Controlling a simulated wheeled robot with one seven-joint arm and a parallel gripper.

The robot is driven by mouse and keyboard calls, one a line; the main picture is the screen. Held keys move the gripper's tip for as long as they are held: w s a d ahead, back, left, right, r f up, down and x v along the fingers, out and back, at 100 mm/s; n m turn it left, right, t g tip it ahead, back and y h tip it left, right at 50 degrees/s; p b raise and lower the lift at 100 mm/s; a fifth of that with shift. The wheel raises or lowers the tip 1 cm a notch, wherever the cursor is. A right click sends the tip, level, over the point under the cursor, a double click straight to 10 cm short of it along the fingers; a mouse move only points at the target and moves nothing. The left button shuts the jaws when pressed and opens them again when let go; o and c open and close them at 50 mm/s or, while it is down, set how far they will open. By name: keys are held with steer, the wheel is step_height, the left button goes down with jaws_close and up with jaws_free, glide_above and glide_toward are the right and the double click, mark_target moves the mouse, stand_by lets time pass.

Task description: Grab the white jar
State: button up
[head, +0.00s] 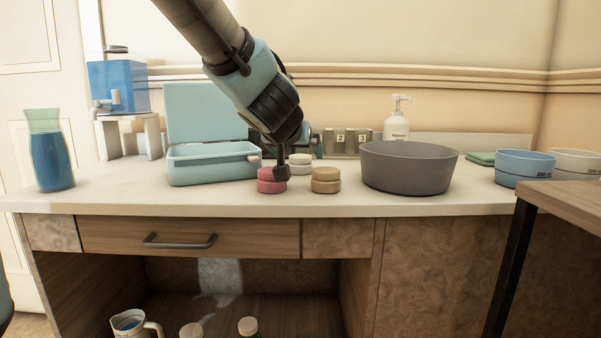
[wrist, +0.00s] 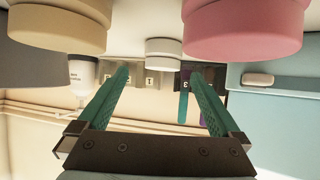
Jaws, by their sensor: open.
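The white jar (head: 300,163) is a short, round, lidded jar on the counter, behind the pink jar (head: 270,183) and the tan jar (head: 326,181). My gripper (head: 275,165) is at the pink jar in the head view, its finger partly covering that jar. In the wrist view, which is upside down, the white jar (wrist: 163,52) shows between the tan jar (wrist: 60,25) and the pink jar (wrist: 243,28), farther away than both. The two green fingers of my gripper (wrist: 159,76) are spread apart with nothing between them, pointing toward the white jar's side.
A teal open box (head: 213,170) stands left of the jars, and a large grey bowl (head: 408,168) stands to the right. A white pump bottle (head: 396,122) and numbered containers (head: 348,142) are behind. The counter front (head: 230,204) is clear.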

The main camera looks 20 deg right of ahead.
mark_target(299, 158)
steer(key=b+x, duration=0.1)
steer(key=x, duration=0.1)
steer(key=b+x, duration=0.2)
steer(key=shift+w+a+f, duration=0.1)
steer(key=shift+w+f, duration=0.1)
steer(key=shift+f, duration=0.15)
steer(key=shift+w, duration=0.2)
steer(key=shift+r, duration=0.1)
steer(key=c, duration=1.4)
